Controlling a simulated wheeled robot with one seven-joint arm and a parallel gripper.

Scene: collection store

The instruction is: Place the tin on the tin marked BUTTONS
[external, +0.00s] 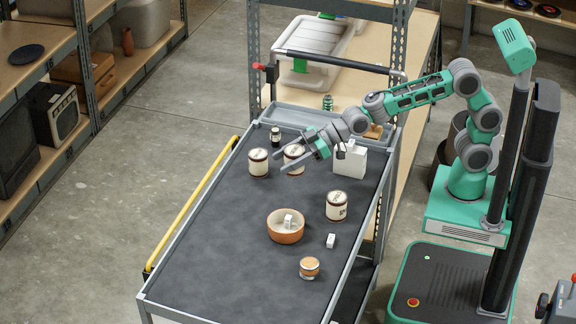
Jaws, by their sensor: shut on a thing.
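My gripper (300,153) is over the far part of the dark trolley top (208,238). It is shut on a white tin with dark red bands (292,154), which its fingers partly hide. I cannot tell whether this tin touches the trolley top. A similar tin (258,163) stands upright just left of it. Another similar tin (336,207) stands upright nearer the camera, to the right. The lettering on the tins is too small to read, so I cannot tell which is marked BUTTONS.
An orange bowl (285,232) holds a small white item. A small white box (331,240) and a glass jar (309,268) stand near it. A white box (350,162) and a dark jar (275,136) stand farther back. The trolley's left front is clear.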

